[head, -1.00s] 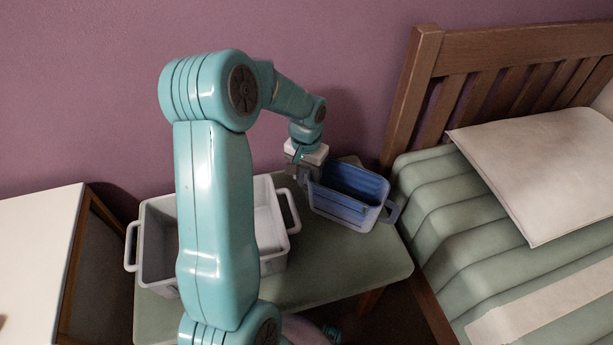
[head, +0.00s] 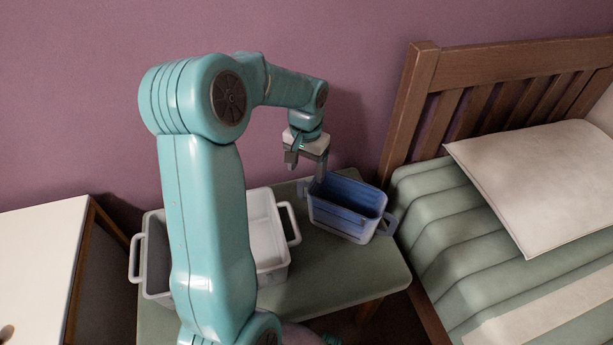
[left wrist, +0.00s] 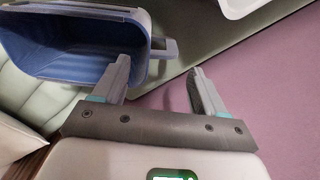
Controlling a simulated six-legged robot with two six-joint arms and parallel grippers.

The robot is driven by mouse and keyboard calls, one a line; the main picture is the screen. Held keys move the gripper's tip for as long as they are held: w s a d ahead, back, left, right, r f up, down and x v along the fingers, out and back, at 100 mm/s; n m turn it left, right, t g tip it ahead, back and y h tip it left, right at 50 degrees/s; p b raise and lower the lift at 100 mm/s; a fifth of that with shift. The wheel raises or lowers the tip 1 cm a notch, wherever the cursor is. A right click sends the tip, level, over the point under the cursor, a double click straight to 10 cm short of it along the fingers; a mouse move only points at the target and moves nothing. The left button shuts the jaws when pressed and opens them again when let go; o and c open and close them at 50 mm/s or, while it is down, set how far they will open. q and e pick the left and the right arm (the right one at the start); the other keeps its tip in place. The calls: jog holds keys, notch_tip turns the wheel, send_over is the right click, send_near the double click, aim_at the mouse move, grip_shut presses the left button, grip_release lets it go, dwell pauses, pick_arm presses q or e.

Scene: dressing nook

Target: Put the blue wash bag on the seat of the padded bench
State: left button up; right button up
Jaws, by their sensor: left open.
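The blue wash bag (head: 340,221) is an open-topped blue tub with a handle at each end. It stands upright on the green seat of the padded bench (head: 335,278), near the bench's right rear. My left gripper (head: 306,172) is open and empty, just above and behind the bag's left end. In the left wrist view the bag (left wrist: 60,55) lies at upper left, with one handle beside the open fingers (left wrist: 160,68) and nothing between them. My right gripper is not in view.
A bed (head: 425,215) with a pillow (head: 540,180) adjoins at right. A white-topped cabinet (head: 40,260) is at left. The bench front is clear.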

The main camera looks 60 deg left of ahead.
pick_arm(q)
notch_tip(320, 180, up, 4)
jog(key=shift+r+p, duration=0.1)
jog(key=shift+p, duration=0.25)
